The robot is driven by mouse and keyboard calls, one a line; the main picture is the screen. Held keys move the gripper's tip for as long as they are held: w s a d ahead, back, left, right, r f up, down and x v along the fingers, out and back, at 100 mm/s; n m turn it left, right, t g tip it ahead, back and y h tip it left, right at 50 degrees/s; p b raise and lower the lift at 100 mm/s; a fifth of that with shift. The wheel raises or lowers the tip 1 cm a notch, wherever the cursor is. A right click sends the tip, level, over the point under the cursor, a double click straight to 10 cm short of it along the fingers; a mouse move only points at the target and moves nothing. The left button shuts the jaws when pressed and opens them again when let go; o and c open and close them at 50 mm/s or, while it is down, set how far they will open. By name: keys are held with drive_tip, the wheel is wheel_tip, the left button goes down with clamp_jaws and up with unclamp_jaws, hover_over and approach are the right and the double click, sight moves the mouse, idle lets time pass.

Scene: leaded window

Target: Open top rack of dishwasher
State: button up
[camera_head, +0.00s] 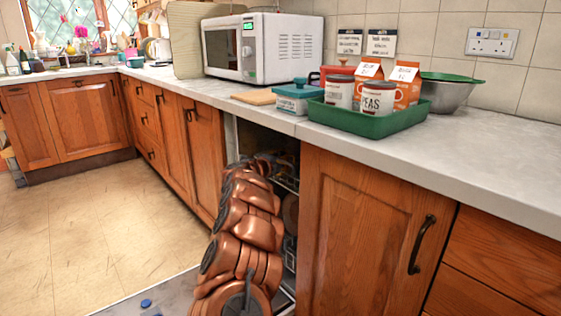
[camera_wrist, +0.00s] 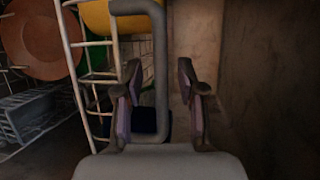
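The dishwasher (camera_head: 252,137) is the dark opening under the counter, with its door (camera_head: 185,292) lowered at the bottom. My arm reaches into it and hides much of the inside; my gripper is hidden in the head view. A bit of wire rack shows right of the arm. In the wrist view, my gripper (camera_wrist: 160,95) is open, its two fingers apart. A grey bent bar (camera_wrist: 160,60) runs between the fingers, nearer the left one, with a gap to the right one. The white wire rack (camera_wrist: 73,50) stands just left of the bar. Which rack level this is, I cannot tell.
An orange-brown plate (camera_wrist: 45,38) and a yellow item (camera_wrist: 130,18) are at the rack. The dishwasher's side wall (camera_wrist: 240,70) is close on the right. A cabinet door (camera_head: 365,230) flanks the opening. A green tray (camera_head: 375,130) stands on the counter above. Open floor lies left.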

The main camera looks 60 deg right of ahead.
drive_tip(key=shift+w+d, duration=0.1)
drive_tip(key=shift+d, duration=0.4)
clamp_jaws()
drive_tip(key=shift+f, duration=0.1)
idle(0.5)
